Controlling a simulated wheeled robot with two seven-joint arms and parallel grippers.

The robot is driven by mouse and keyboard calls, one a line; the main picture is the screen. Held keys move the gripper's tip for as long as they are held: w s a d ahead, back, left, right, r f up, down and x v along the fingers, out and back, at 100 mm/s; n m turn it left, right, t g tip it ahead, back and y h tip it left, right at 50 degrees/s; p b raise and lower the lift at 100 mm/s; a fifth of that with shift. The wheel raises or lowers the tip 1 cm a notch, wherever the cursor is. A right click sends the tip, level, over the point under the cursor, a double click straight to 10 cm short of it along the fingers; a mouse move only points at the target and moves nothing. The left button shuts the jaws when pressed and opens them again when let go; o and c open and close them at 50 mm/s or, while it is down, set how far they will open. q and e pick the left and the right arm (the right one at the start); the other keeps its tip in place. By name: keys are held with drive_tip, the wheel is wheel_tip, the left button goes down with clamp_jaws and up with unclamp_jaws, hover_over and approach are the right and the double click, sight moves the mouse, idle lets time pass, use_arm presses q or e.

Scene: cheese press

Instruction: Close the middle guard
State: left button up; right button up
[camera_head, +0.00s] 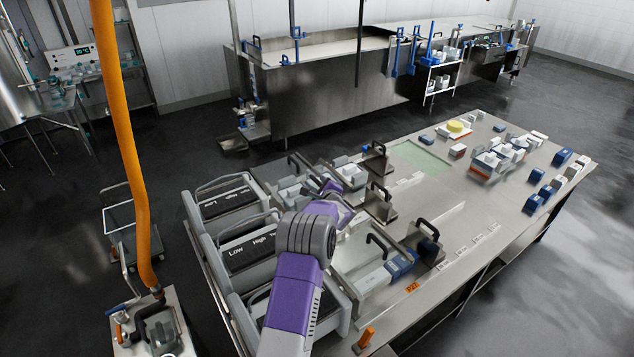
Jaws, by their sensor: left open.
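Three metal plates with black handles stand in a row along the middle of the steel table (452,215). The middle one (379,208) looks like the middle guard. It stands upright at the right end of the middle press station, apart from the press box (247,250) marked Low and High. My left gripper (333,187) is open, left of this plate and over the middle station. My purple and grey arm hides part of the station and the near press box. Whether the fingers touch anything is too small to tell. My right gripper is out of view.
The far plate (376,163) and near plate (424,243) flank the middle one. Blue and white blocks (497,158) and a yellow round piece (455,126) sit at the table's right half. An orange hose (122,130) hangs at left. The table between is mostly clear.

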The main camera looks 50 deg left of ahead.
use_arm(q)
drive_tip(key=shift+x, duration=1.8)
clamp_jaws()
